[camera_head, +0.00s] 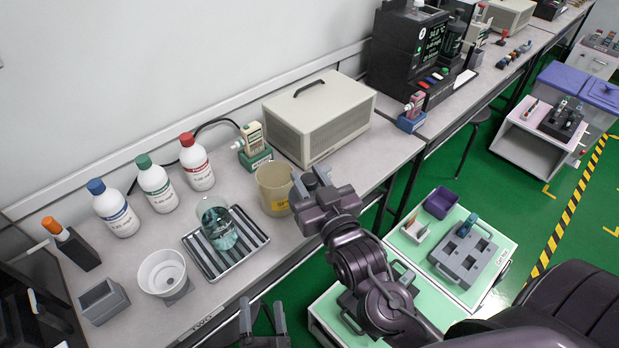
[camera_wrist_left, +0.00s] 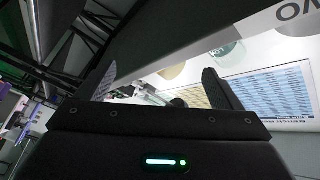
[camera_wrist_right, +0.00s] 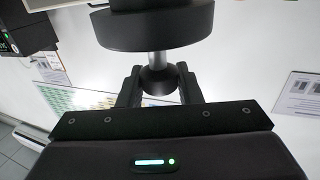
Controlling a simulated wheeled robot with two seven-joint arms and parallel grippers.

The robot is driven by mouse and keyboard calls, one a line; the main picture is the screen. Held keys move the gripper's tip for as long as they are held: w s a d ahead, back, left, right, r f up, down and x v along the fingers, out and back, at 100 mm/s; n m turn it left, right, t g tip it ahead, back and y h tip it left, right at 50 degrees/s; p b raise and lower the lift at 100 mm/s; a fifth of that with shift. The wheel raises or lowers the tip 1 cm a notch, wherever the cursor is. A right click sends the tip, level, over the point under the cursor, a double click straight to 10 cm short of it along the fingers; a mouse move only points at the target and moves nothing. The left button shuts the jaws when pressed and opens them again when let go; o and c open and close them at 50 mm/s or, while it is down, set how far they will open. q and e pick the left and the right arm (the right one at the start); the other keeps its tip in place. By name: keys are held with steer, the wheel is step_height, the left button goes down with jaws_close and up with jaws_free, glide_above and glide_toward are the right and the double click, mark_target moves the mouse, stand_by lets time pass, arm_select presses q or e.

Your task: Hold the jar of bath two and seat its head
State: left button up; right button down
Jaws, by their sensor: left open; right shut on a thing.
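A clear glass jar with teal liquid (camera_head: 217,230) stands upright and open on a striped tray (camera_head: 262,238). A tan, open-topped vessel with a yellow label (camera_head: 272,180) stands to its right; I cannot tell which one is bath two's jar. My right gripper (camera_head: 309,179) is beside the tan vessel's right side. In the right wrist view it is shut on the dark knob (camera_wrist_right: 157,80) of a piece with a metal stem and a broad dark disc (camera_wrist_right: 155,27), perhaps the head. My left gripper (camera_head: 262,318) is open and empty, low near the bench's front edge.
Several capped bottles (camera_head: 153,184) line the wall side. A beige box (camera_head: 318,115) and a small green-based tester (camera_head: 254,145) stand behind. A green-topped cart (camera_head: 450,282) is at the right.

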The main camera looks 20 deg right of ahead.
arm_select(q)
step_height(320, 180, up, 5)
steer(key=d+t, duration=0.1)
arm_select(e)
steer(key=shift+r, duration=0.1)
arm_select(q)
steer(key=n+g+y, duration=0.2)
steer(key=n+y, duration=0.3)
steer(key=n, duration=0.8)
glide_toward(212, 206)
steer(key=s, duration=0.5)
steer(key=shift+w, duration=6)
steer(key=c, duration=1.1)
steer(key=shift+o, duration=0.2)
